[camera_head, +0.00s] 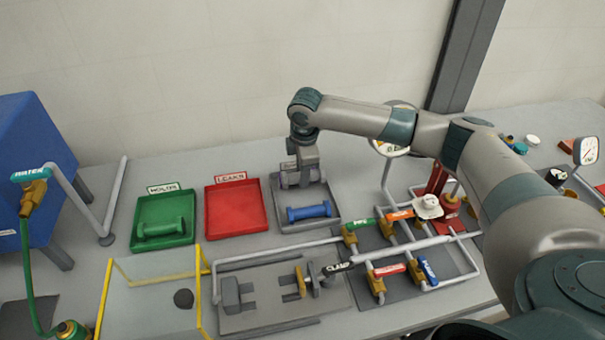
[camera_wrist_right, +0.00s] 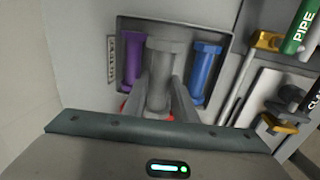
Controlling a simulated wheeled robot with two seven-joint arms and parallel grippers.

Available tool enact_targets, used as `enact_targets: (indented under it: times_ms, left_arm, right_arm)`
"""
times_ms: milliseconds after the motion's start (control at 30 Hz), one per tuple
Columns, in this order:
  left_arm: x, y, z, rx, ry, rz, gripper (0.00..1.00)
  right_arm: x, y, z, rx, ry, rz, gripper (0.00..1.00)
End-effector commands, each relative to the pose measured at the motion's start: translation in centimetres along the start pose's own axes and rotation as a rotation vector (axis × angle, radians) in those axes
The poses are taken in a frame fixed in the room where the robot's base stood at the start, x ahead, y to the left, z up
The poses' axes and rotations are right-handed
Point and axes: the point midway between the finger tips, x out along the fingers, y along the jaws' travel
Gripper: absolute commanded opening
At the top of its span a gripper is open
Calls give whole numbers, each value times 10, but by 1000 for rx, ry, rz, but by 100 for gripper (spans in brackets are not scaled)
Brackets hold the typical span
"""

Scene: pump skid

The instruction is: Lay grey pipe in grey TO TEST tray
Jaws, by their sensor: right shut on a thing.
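My right gripper (camera_head: 303,180) is shut on the grey pipe (camera_wrist_right: 160,75) over the grey TO TEST tray (camera_head: 310,225). A blue pipe (camera_head: 309,211) lies in the front of the tray. Whether the grey pipe touches the tray floor, I cannot tell. My left gripper is out of view.
Left of the grey tray are an empty red LEAKS tray (camera_head: 236,207) and a green HOLDS tray (camera_head: 163,221) with a green pipe (camera_head: 162,229). A clamp fixture (camera_head: 270,290) stands in front. Valves and piping (camera_head: 395,245) crowd the right. A blue water tank (camera_head: 30,150) stands far left.

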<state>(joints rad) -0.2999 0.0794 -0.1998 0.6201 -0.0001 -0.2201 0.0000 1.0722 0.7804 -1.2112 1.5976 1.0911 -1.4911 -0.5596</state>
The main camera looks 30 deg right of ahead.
Motion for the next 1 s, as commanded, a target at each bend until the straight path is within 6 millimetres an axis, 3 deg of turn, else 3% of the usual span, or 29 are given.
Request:
enact_targets:
  times_ms: [67,600,1000]
  left_arm:
    - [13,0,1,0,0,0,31]
    - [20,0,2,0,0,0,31]
    - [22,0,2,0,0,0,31]
  right_arm:
    - [11,-1,0,0,1,2,0]
    - [54,-8,-1,0,2,0,0]
    - [64,-9,-1,0,2,2,0]
